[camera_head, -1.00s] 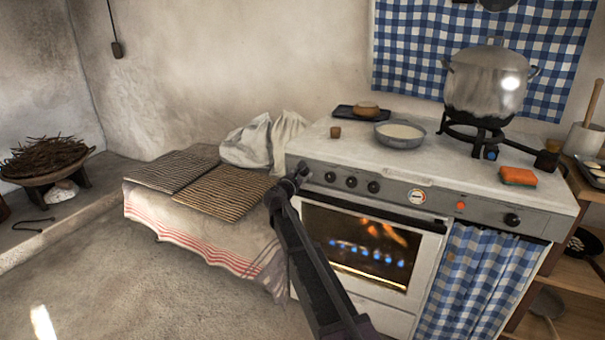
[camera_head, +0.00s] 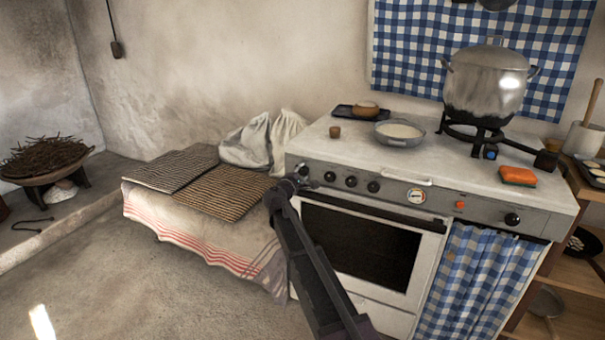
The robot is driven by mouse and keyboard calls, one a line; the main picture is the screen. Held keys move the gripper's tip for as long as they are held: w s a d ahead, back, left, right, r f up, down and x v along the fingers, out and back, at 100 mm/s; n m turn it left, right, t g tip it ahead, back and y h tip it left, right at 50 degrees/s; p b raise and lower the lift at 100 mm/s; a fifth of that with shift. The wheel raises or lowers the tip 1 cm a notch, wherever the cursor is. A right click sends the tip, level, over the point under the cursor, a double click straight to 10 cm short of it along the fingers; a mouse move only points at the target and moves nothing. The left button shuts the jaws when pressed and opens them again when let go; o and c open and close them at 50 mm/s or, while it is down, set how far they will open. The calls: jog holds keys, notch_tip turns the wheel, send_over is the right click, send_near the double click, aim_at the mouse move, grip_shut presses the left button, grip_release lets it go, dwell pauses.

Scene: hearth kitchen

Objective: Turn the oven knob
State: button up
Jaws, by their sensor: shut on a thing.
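The white oven (camera_head: 366,299) stands right of centre with a grey control panel along its front. Its door is shut and its window is dark, with no flame showing. Dark knobs (camera_head: 351,181) sit in a row on the left of the panel, and another knob (camera_head: 512,219) is at the right. My gripper (camera_head: 298,178) is at the panel's left end, shut on the leftmost oven knob. My wrist and fingers mostly hide that knob, so its angle cannot be read. A round dial (camera_head: 416,196) and an orange-red light (camera_head: 460,205) are also on the panel.
On the stove top are a large pot (camera_head: 487,85) on a burner, a pan (camera_head: 399,134) and an orange sponge (camera_head: 517,176). A cloth-covered bench (camera_head: 205,235) with striped mats stands left of the oven. A checked curtain (camera_head: 470,285) hangs right of the door.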

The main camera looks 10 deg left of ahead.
jog(key=shift+w+m, duration=0.1)
jog(key=shift+m, duration=0.2)
jog(key=o, duration=1.1)
jog(key=shift+o, duration=0.2)
jog(key=v, duration=1.2)
